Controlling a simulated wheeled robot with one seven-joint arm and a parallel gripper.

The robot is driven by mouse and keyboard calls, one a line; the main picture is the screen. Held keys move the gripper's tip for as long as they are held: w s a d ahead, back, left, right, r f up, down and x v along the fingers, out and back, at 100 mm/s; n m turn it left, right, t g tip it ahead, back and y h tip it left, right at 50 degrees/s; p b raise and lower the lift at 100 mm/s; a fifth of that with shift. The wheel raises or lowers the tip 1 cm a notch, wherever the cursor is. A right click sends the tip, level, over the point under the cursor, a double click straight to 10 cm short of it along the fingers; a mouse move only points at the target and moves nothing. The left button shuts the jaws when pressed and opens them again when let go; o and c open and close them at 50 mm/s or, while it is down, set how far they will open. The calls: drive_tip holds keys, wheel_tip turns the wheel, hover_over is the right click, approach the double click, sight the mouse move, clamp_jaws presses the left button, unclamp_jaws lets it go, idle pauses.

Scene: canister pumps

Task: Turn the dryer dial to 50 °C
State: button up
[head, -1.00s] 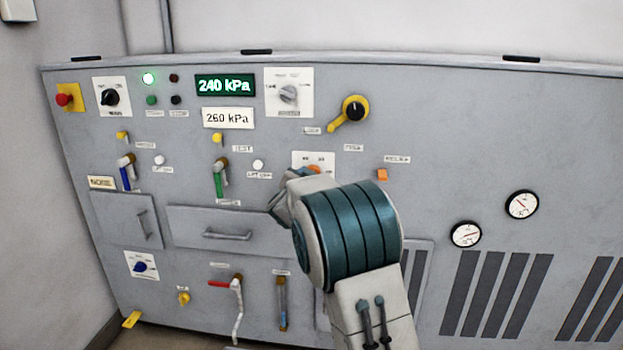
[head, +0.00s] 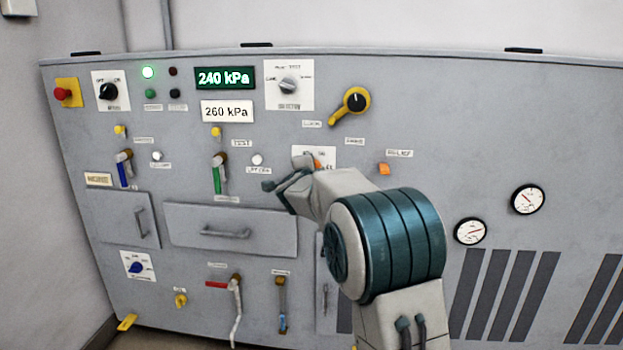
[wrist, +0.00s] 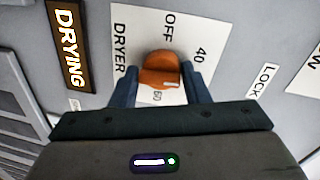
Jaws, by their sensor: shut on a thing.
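The dryer dial is an orange knob (wrist: 160,70) on a white plate (wrist: 128,25) in the wrist view. OFF and 40 are readable on the plate; another number below the knob is partly covered. A pale mark shows on the knob's lower right side; I cannot tell exactly which setting it indicates. My gripper (wrist: 161,88) is shut on the knob, one blue finger on each side. In the head view a bit of the orange dial (head: 317,164) shows behind my wrist, which hides much of its plate.
A DRYING sign (wrist: 70,45) and a LOCK label (wrist: 263,80) flank the plate in the wrist view. In the head view, a yellow-and-black rotary handle (head: 352,103) is above right and an orange button (head: 384,169) is to the right. A drawer (head: 230,228) lies lower left.

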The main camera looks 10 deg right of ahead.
drive_tip(key=shift+r+m+t+y+b, duration=0.15)
drive_tip(key=shift+m+y+b, duration=0.1)
drive_tip(key=shift+m+b, duration=1.1)
drive_tip(key=shift+r+m+t+y+b, duration=0.15)
drive_tip(key=shift+m+y+b, duration=0.1)
drive_tip(key=shift+m+b, duration=1.05)
drive_tip(key=shift+r+m, duration=0.1)
drive_tip(key=shift+m, duration=0.35)
drive_tip(key=o, duration=0.9)
drive_tip(key=shift+f, duration=0.2)
drive_tip(key=shift+s, duration=0.15)
drive_tip(key=p+v, duration=0.2)
drive_tip(key=v, duration=1.1)
drive_tip(key=shift+s, duration=0.3)
